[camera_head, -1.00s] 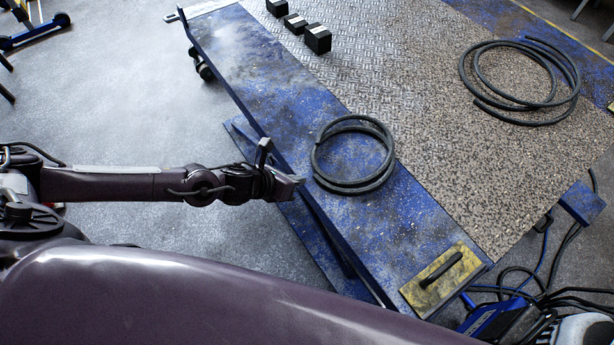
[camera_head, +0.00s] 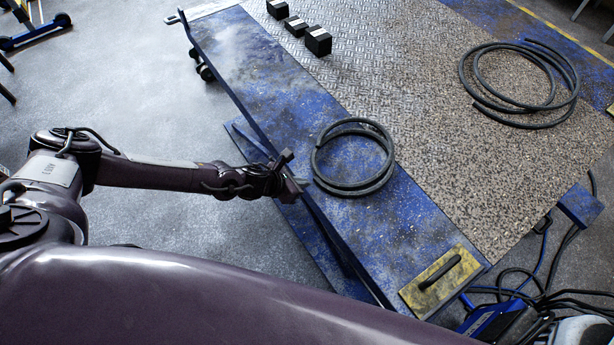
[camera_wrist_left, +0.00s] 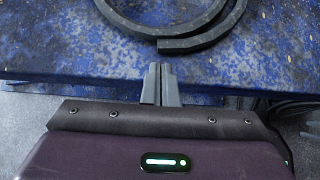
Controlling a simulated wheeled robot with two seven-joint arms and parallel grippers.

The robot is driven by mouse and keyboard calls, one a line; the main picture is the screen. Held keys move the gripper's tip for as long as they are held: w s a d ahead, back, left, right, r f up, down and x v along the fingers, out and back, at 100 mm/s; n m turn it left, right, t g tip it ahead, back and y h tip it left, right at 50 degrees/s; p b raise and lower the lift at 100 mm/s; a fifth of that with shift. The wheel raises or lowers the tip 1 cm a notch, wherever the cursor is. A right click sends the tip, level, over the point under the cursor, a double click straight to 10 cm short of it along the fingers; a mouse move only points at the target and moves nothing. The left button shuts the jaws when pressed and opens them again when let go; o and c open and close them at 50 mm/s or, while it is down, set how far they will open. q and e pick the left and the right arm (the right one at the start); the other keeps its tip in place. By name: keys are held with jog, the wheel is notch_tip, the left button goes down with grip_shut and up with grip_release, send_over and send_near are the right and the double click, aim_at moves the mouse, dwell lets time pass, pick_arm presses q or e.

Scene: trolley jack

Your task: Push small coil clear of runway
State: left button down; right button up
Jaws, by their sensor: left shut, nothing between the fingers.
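The small coil (camera_head: 348,187) is a dark hose loop lying flat on the blue strip of the platform, near its left edge in the head view. My left gripper (camera_head: 303,183) is shut and empty, just left of the coil at the platform edge. In the left wrist view its fingertips (camera_wrist_left: 160,68) sit close below the hose end; a small gap seems to show. The runway appears to be the blue strip (camera_head: 255,75). My right gripper is not seen.
A larger coil (camera_head: 508,107) lies on the patterned plate at the upper right. Several black blocks (camera_head: 318,41) stand near the far end. A yellow plate with a handle (camera_head: 440,279) is at the near end. Cables (camera_head: 545,290) lie on the floor at lower right.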

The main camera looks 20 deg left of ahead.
pick_arm(q)
jog(key=shift+w+d, duration=0.65)
jog(key=shift+w, duration=0.2)
